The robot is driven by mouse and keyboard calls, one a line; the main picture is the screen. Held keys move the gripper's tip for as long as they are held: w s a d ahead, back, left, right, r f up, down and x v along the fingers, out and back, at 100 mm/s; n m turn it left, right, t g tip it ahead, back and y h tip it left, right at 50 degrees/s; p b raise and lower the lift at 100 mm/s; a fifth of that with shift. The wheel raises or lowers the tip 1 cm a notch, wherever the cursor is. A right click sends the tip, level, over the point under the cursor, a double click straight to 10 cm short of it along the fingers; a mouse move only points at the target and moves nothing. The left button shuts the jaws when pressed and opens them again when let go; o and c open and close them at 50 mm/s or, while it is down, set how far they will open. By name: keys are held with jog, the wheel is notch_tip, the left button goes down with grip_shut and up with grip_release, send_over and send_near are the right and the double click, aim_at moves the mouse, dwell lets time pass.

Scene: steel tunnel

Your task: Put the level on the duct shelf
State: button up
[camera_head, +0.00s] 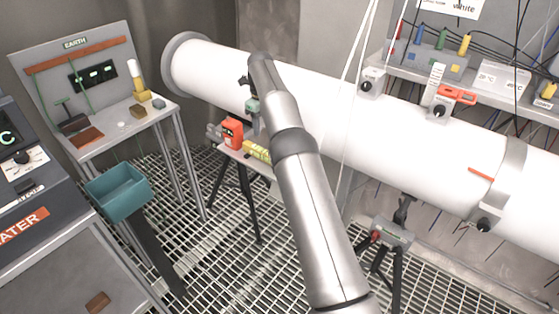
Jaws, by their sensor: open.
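My gripper (254,126) is at the far end of my arm, pointing down beside the white duct. It is small in view, and its fingertips are partly lost against the things behind. Just below it, a small tripod table (262,172) carries a yellow block-like thing (257,150), which may be the level, and an orange-red device (233,132). My gripper is above and near these, and I see nothing held in it. My arm hides the table's right side. A grey shelf (400,68) runs behind the duct at the upper right; I cannot tell whether it is the duct shelf.
The large white duct (400,135) crosses the view, with clamps on it. An orange tool (457,94) lies at its upper edge. A second tripod (392,235) stands at right. A workbench (125,130) and teal bin (119,190) are at left. The grating floor between is open.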

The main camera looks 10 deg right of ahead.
jog(key=s+d+r+n, duration=0.1)
jog(key=s+r+n, duration=0.55)
jog(key=s, duration=0.45)
jog(key=s+r+n, duration=0.6)
jog(key=s+n, duration=0.2)
jog(key=s, duration=0.3)
jog(key=s+f+n, duration=0.2)
jog(key=s+n, duration=0.2)
jog(key=s, duration=0.5)
jog(key=s+f+n, duration=0.3)
jog(key=s+n, duration=0.2)
jog(key=s, duration=0.5)
jog(key=s+a+f+n, duration=0.1)
jog(key=s+f+n, duration=0.2)
jog(key=s, duration=0.6)
jog(key=shift+s+f+n+t, duration=0.2)
jog(key=shift+n+t, duration=0.2)
jog(key=shift+n, duration=0.45)
